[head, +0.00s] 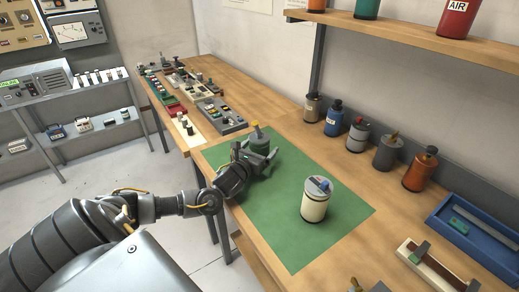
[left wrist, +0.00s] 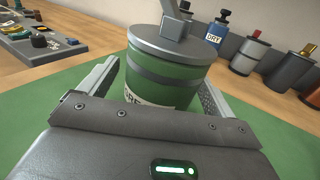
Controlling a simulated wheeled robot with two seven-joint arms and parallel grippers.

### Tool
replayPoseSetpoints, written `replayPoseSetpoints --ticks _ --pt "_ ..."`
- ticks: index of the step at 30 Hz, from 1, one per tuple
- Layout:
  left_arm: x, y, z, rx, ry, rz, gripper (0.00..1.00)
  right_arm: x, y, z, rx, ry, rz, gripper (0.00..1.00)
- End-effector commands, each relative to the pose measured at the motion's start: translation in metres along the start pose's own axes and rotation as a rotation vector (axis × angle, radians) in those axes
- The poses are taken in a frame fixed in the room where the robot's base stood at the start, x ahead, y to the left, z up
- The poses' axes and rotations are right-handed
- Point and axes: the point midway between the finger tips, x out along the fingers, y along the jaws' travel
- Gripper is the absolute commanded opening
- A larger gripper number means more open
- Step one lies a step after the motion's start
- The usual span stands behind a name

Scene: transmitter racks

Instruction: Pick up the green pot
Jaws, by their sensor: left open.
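The green pot (left wrist: 172,75) stands upright on the green mat (head: 298,245), with a grey lid, a dark band and a partly hidden label in the left wrist view. In the head view the pot (head: 246,145) is at the mat's far left, partly hidden by my left gripper (head: 262,158). My left gripper is open, with its fingers (left wrist: 160,85) on either side of the pot's body. Gaps between fingers and pot are hard to judge. A small part of what may be my right gripper shows at the bottom edge of the head view; its fingers are unclear.
A cream pot (head: 314,203) stands on the mat to the right. Several pots, including a blue one (head: 333,120) and an orange one (head: 420,170), line the back. Control panels (head: 195,95) lie at the far left; a blue tray (head: 480,232) is at right.

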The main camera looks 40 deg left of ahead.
Motion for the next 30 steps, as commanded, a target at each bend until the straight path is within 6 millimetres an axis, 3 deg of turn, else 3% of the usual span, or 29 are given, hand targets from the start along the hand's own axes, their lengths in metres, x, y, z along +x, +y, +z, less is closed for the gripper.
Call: replayPoseSetpoints --ticks 2,16,25,30 --pt "0.0 0.0 0.0 0.0 0.0 0.0 0.89 0.0 0.0 0.0 0.0 0.0 0.0 0.0" --pt "0.0 0.0 0.001 -0.001 -0.003 0.0 0.29 0.0 0.0 0.0 0.0 0.0 0.0 0.0" --pt "0.0 0.0 0.004 -0.001 -0.003 0.0 0.29 -0.003 0.0 0.0 0.0 0.0 0.0 0.0" --pt "0.0 0.0 0.016 -0.001 -0.004 0.001 0.29 -0.015 0.001 -0.002 0.0 0.0 0.001 0.0"
